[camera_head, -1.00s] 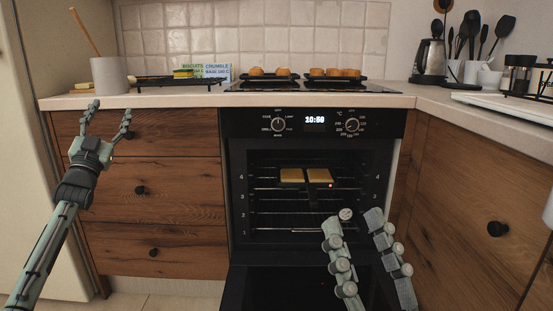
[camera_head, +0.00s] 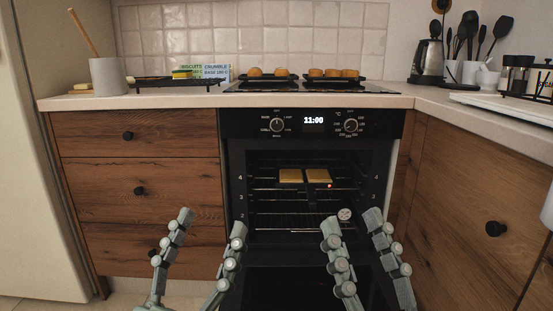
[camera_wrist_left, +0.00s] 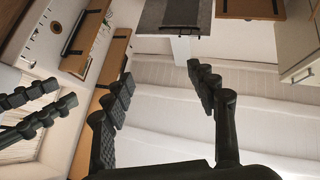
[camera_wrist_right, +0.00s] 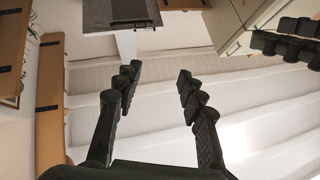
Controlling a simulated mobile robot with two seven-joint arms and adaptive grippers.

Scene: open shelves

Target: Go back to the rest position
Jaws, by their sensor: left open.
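My left gripper (camera_head: 212,222) is open and empty in the lower middle of the head view, in front of the drawers and the oven's left edge. My right gripper (camera_head: 352,222) is open and empty to its right, in front of the oven. Both point up and away, side by side. The left wrist view shows the left fingers (camera_wrist_left: 165,95) apart with nothing between them. The right wrist view shows the right fingers (camera_wrist_right: 158,90) apart and empty too.
The oven (camera_head: 262,214) stands open with its door (camera_head: 275,287) down; two golden slabs (camera_head: 304,176) lie on a rack inside. Baked pieces on black trays (camera_head: 266,78) sit on the hob. Drawers (camera_head: 100,180) are at left. The counter (camera_head: 190,98) holds a pot (camera_head: 108,77) and boxes.

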